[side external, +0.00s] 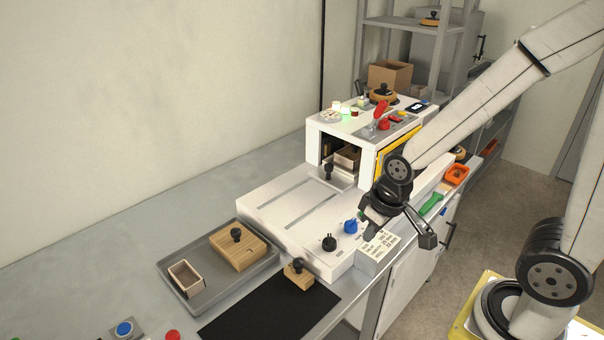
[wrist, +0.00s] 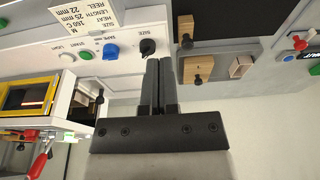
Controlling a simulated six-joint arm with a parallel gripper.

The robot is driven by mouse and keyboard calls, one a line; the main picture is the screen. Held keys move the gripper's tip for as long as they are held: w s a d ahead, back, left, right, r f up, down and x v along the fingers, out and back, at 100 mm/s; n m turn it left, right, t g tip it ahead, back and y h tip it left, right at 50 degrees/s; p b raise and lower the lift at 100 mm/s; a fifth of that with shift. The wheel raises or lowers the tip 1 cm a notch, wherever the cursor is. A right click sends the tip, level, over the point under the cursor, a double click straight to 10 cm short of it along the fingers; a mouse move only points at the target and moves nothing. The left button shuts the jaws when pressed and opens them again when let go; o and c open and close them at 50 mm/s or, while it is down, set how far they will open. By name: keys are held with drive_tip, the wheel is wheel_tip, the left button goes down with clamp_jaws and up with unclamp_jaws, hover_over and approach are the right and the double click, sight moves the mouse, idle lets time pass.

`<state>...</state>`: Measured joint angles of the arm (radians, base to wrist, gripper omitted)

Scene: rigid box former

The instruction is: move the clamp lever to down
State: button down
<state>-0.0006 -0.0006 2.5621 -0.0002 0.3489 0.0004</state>
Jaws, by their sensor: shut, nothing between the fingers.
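The clamp lever (side external: 380,112) has a red handle and stands on top of the white box former (side external: 322,130), tilted upward. In the wrist view the red clamp lever (wrist: 38,164) shows at the lower left, partly cut off by the frame edge. My gripper (side external: 371,232) is beside the front right of the machine, near the printed card and the blue knob, well apart from the lever. In the wrist view my gripper (wrist: 160,66) has its two fingers together with nothing between them. The foot of the lever is too small to tell in detail.
A black knob (side external: 329,243) and a blue knob (side external: 350,227) sit on the machine's front. A printed card (side external: 383,246) stands near my gripper. A grey tray (side external: 196,310) holds a wooden block and a small box. A cardboard box (side external: 390,75) stands behind the machine.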

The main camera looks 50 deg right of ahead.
drive_tip(key=c, duration=0.7)
unclamp_jaws()
drive_tip(key=shift+w, duration=0.15)
drive_tip(key=o, duration=0.3)
drive_tip(key=shift+w+d+r, duration=0.2)
drive_tip(key=shift+w, duration=0.05)
drive_tip(key=w+d+r+n, duration=0.4)
drive_tip(key=w+d+r, duration=0.1)
drive_tip(key=w+d, duration=0.2)
drive_tip(key=w+d+r+n, duration=0.5)
drive_tip(key=w+d, duration=0.3)
drive_tip(key=w+d+r+n, duration=0.1)
drive_tip(key=d+r+n, duration=0.3)
drive_tip(key=d, duration=0.4)
drive_tip(key=w+d+r+n, duration=0.1)
drive_tip(key=d+r+n, duration=0.4)
drive_tip(key=d, duration=0.4)
drive_tip(key=shift+d+r+t, duration=0.25)
drive_tip(key=shift+d+t, duration=0.05)
drive_tip(key=shift+t, duration=0.1)
